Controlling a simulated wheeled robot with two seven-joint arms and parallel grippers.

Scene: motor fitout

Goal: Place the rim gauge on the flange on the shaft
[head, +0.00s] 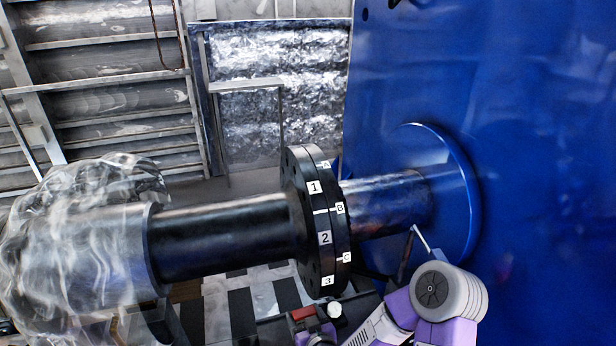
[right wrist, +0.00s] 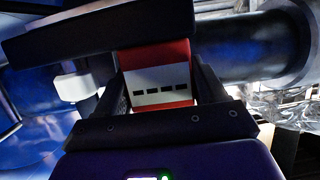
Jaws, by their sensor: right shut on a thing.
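The black flange pair (head: 322,262) sits around the shaft (head: 225,236) in the head view. White labels 1, 2, 3 and A, B, C mark its rim. My right gripper (right wrist: 160,88) is shut on the rim gauge, whose red and white body (right wrist: 163,72) shows between the fingers in the right wrist view. A black bar (right wrist: 105,27) and a white knob (right wrist: 76,86) show beside that body. In the head view the gauge's red part (head: 302,313) is low, below the flange and apart from it. My left gripper is out of view.
A large blue housing (head: 540,120) with a round collar fills the right side, where the shaft enters. Clear wrapping (head: 60,240) covers the shaft's left end. Metal racks stand behind. The space above the shaft is free.

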